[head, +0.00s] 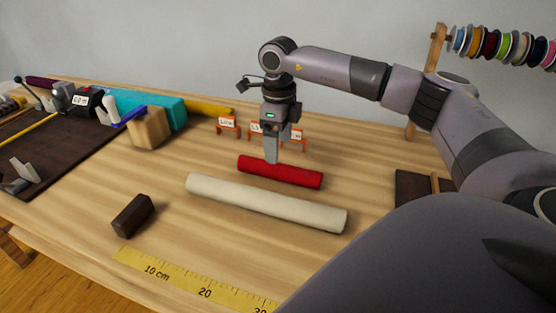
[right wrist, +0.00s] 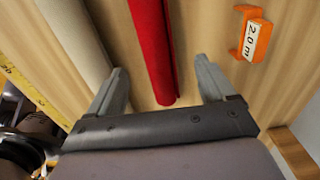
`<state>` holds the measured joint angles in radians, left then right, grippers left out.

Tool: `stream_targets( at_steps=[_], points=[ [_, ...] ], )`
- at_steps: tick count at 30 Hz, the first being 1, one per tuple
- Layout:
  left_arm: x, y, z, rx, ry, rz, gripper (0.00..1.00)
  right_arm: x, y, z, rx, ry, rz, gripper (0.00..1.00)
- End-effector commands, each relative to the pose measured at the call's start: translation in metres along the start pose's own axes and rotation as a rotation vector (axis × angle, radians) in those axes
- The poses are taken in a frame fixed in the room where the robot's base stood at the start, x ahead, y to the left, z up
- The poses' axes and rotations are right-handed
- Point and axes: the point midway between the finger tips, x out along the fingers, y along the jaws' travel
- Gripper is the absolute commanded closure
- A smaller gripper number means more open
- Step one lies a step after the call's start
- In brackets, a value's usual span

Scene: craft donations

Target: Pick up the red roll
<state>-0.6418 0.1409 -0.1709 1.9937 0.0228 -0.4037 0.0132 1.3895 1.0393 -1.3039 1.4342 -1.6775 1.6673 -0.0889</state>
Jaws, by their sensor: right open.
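The red roll (head: 285,173) lies on the wooden table, behind a longer cream roll (head: 265,203). My right gripper (head: 272,158) points down over the red roll, towards its left half in the head view. In the right wrist view my right gripper (right wrist: 161,82) is open, with one finger on each side of the red roll (right wrist: 151,45). Gaps show between both fingers and the roll. The cream roll (right wrist: 75,35) runs just outside the left finger there. How high the fingertips are is hard to tell. My left gripper does not show.
Orange label stands (head: 228,125) stand behind the red roll; one (right wrist: 251,36) is near the right finger. A dark brown block (head: 132,215) and a yellow ruler (head: 190,285) lie in front. A wooden block (head: 149,128) and teal roll (head: 165,108) are at left.

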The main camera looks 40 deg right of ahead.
Motion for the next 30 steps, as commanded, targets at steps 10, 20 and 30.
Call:
stream_targets(
  at_steps=[10, 20, 30],
  points=[
    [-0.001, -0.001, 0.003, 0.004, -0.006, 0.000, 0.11, 0.027, 0.003, -0.002, -0.001, 0.002, 0.001, 0.17],
    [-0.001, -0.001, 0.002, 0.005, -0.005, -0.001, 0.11, 0.070, 0.008, -0.004, 0.000, 0.001, 0.001, 0.17],
    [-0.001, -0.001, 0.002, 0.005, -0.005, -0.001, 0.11, 0.072, 0.008, -0.004, 0.000, 0.000, 0.001, 0.43]
  ],
)
